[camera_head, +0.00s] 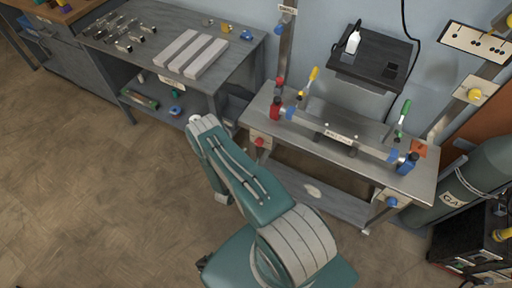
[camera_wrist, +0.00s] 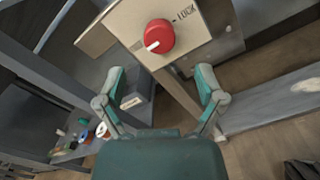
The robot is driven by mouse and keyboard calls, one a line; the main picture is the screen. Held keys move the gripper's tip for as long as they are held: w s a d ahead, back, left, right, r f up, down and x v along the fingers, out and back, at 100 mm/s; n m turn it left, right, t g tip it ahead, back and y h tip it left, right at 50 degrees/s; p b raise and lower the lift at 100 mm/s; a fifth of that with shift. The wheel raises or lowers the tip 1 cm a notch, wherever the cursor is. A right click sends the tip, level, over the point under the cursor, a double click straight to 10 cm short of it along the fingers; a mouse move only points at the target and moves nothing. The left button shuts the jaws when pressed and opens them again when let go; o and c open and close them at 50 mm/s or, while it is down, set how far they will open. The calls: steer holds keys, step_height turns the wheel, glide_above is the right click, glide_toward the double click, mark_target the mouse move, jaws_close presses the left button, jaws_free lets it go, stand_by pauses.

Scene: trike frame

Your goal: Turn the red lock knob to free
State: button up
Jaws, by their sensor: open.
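The red lock knob (camera_wrist: 159,36) is round, on a pale plate (camera_wrist: 120,22) at the top of the wrist view. A white mark on it points to the lower left in the picture. The word LOCK is printed right of the knob. The knob also shows in the head view (camera_head: 260,142), on the workbench's left front. My gripper (camera_wrist: 161,84) is open and empty, its two teal fingers apart. The knob appears beyond the fingertips, roughly centred between them and higher in the picture, with no contact visible. In the head view I cannot make out my gripper.
The workbench (camera_head: 350,165) carries a long bar with red and blue clamps. A blue knob (camera_head: 392,201) is on its right front. A grey table (camera_head: 150,75) with metal parts stands at the left. A gas cylinder (camera_head: 478,180) stands at the right. The floor at left is clear.

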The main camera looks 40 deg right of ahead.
steer(key=v, duration=0.5)
steer(key=shift+w+d, duration=0.1)
stand_by(0.3)
